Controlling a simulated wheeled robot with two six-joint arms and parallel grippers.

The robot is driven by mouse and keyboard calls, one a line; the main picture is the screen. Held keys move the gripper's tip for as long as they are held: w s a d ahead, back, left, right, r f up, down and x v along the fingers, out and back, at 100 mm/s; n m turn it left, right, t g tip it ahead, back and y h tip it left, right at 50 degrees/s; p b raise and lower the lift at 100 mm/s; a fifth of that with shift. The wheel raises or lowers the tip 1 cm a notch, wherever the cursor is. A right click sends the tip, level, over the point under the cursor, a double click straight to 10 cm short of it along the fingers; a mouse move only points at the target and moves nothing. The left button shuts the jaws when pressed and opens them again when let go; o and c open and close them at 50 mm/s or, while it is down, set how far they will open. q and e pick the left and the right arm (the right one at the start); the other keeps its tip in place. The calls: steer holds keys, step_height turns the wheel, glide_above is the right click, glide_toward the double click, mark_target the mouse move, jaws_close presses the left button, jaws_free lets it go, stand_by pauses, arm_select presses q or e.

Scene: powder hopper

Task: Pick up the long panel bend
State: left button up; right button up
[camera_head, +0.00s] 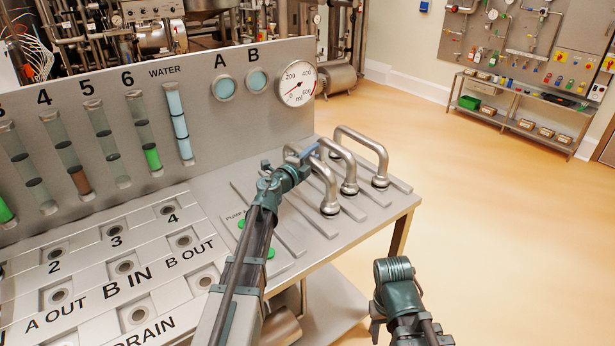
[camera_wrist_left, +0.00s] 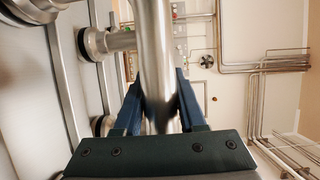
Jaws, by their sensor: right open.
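Three steel panel bends stand side by side on the slatted right end of the bench: a near one (camera_head: 328,197), a middle one (camera_head: 349,177) and a far one (camera_head: 382,160). My left gripper (camera_head: 305,153) is at the top of the nearer bends. In the left wrist view its blue fingers (camera_wrist_left: 158,90) lie on both sides of a steel bend tube (camera_wrist_left: 155,45) and appear to press on it. The bend still stands upright at the bench. The arm hides part of the near bend. My right gripper (camera_head: 376,328) is open and empty, low beside the bench.
The bench's upright panel (camera_head: 205,60) carries level tubes and a round gauge (camera_head: 297,86). Labelled ports cover the left of the bench top. Open floor (camera_head: 470,190) lies to the right. A tool shelf (camera_head: 520,110) stands far off.

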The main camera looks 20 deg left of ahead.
arm_select(q)
jaws_close()
stand_by(1.0)
